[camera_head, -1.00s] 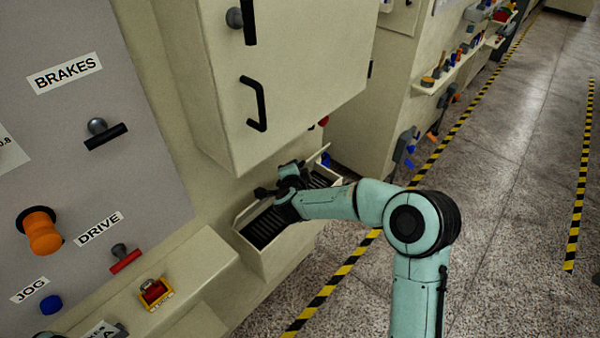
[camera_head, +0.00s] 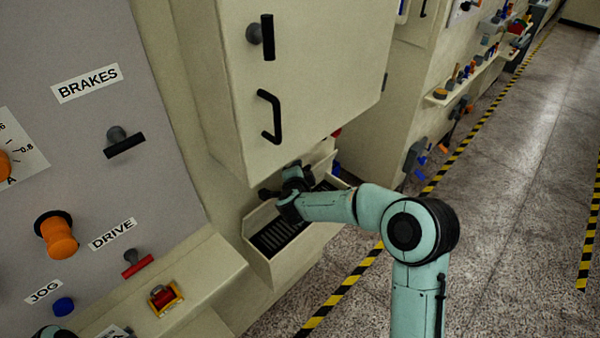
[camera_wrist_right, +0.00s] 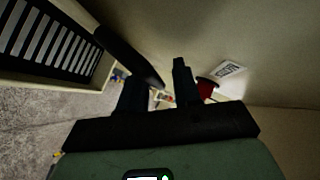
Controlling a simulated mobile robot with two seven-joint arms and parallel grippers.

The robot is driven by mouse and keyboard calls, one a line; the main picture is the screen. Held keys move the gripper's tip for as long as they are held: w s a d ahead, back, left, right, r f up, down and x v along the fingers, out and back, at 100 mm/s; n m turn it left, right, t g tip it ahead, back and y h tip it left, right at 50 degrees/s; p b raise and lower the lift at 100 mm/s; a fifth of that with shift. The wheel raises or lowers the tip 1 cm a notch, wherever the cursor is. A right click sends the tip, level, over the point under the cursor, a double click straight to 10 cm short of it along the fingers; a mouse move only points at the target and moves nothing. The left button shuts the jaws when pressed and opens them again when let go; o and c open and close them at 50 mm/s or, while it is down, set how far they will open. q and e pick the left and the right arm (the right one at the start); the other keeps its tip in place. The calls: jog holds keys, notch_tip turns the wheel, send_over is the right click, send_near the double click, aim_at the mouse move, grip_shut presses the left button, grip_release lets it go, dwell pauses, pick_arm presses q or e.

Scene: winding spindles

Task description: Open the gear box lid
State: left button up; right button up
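The gear box (camera_head: 265,262) is a low beige box under the tall cabinet in the head view. Its dark slotted inside (camera_head: 280,236) is exposed, and it shows at the left of the right wrist view (camera_wrist_right: 50,40). A beige panel (camera_head: 322,158), perhaps the lid, stands raised at its far side, partly hidden by my arm. My right gripper (camera_head: 268,193) is at the box's back edge, beside the cabinet wall. Its fingers (camera_wrist_right: 158,85) look apart. A dark diagonal bar (camera_wrist_right: 112,42) passes near the left finger; I cannot tell whether they touch.
The tall beige cabinet (camera_head: 310,80) with a black handle (camera_head: 270,115) hangs close above my right gripper. A control panel (camera_head: 150,190) with knobs fills the left. Open speckled floor (camera_head: 500,220) with yellow-black tape lies to the right.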

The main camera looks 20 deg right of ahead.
jog(key=shift+s+f, duration=0.2)
jog(key=shift+s+a, duration=0.15)
jog(key=shift+s, duration=0.05)
pick_arm(q)
jog(key=s+f+b, duration=0.2)
jog(key=f, duration=0.1)
jog(key=shift+s, duration=0.25)
pick_arm(e)
jog(key=v, duration=1.3)
jog(key=shift+w+r, duration=0.2)
jog(key=shift+r, duration=0.15)
